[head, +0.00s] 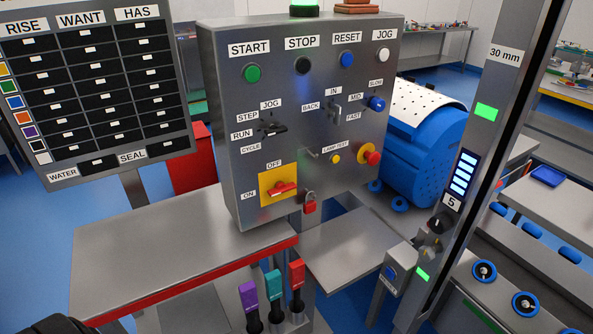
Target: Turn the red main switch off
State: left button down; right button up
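The red main switch (284,188) sits on a yellow plate (267,201) at the lower left of the grey control panel (225,120). OFF is marked above the plate and ON to its left. The red handle lies roughly level, in line with the ON side rather than pointing up at OFF. A red padlock (310,205) hangs on a hasp just right of the plate. It looks apart from the handle. Neither gripper's fingers show; only a dark part of my own body shows at the bottom left corner.
A red emergency button (371,157) and a small yellow lamp-test button (335,159) are right of the switch. A steel table (170,250) stands below left. Purple, teal and red levers (273,285) rise below the panel. A grey post (480,150) stands right.

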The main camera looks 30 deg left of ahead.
aim_at(280, 187)
jog(key=u, duration=1.05)
jog(key=l, duration=0.15)
